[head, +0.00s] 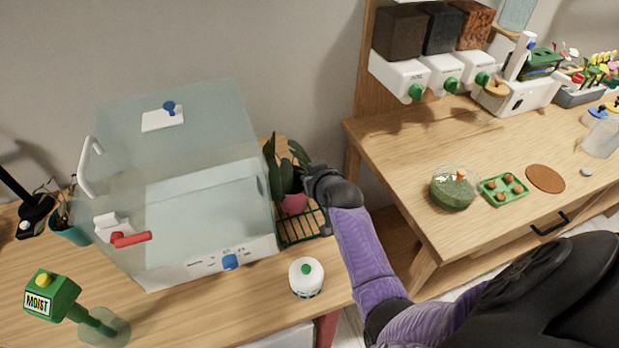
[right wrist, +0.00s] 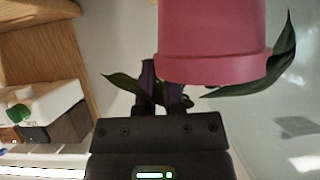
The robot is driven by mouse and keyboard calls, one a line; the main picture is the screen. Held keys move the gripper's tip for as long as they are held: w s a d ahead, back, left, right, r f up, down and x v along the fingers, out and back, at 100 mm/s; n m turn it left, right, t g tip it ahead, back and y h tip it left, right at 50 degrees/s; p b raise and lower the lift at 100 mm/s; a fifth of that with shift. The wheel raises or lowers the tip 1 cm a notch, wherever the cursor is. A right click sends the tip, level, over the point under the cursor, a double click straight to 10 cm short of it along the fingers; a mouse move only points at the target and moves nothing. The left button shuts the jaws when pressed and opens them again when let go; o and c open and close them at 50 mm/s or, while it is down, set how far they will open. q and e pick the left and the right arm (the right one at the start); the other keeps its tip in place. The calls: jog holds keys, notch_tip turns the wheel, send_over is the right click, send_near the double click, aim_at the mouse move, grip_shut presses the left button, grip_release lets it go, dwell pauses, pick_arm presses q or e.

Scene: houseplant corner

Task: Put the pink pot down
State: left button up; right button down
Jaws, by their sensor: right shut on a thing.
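The pink pot (head: 293,203) holds a plant with long dark green leaves (head: 284,165). It is just right of the clear case, at the green wire rack (head: 301,228). I cannot tell whether it touches the rack. My right gripper (head: 312,187) comes from the right and is shut on the pot near its rim, partly hiding it. In the right wrist view the pink pot (right wrist: 212,40) fills the top middle, rim toward the gripper (right wrist: 165,88), with leaves beyond the rim. My left gripper is not in view.
The clear case (head: 195,190) with its raised lid stands left of the pot. A white round jar (head: 306,277) stands in front of the rack. A green moisture meter (head: 52,296) is at front left. The right table holds a green-filled bowl (head: 453,188) and a seedling tray (head: 503,189).

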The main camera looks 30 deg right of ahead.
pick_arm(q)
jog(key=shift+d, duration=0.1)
pick_arm(e)
jog(key=shift+r, duration=0.1)
jog(key=c, duration=1.2)
grip_release()
jog(key=o, duration=0.5)
jog(key=shift+c, duration=0.2)
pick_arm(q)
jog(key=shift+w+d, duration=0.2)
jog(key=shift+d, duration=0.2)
pick_arm(e)
jog(key=shift+r, duration=0.15)
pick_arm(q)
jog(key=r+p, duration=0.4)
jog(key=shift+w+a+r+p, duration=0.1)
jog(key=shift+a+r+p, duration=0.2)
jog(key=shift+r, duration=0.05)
pick_arm(e)
jog(key=v, duration=1.2)
